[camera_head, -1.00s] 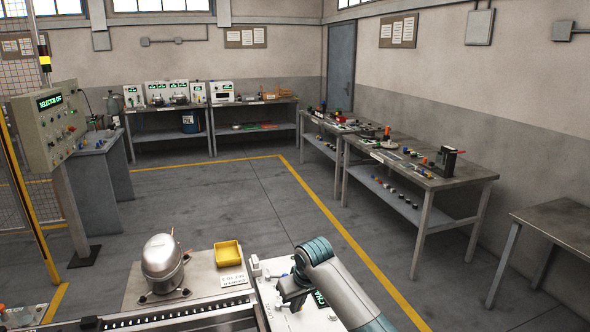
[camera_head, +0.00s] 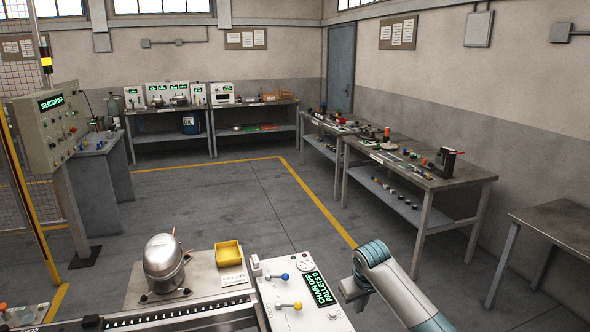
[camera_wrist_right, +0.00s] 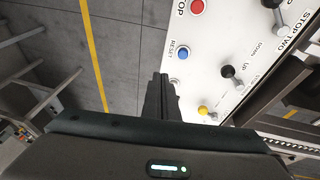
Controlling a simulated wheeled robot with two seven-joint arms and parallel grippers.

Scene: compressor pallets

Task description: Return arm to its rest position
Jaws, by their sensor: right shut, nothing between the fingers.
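My right arm comes in from the bottom right of the head view. Its gripper (camera_head: 352,291) is just right of the white control panel (camera_head: 274,315), apart from the levers and empty. In the right wrist view the fingers (camera_wrist_right: 162,88) are shut together, with grey floor and the panel's edge behind them. My left gripper is not in view.
A metal compressor (camera_head: 163,262) and a yellow bin (camera_head: 229,250) stand on a plate left of the panel. The wrist view shows a red stop button (camera_wrist_right: 197,6) and a blue reset button (camera_wrist_right: 182,53). Open floor (camera_head: 225,205) lies beyond; a workbench (camera_head: 440,180) stands right.

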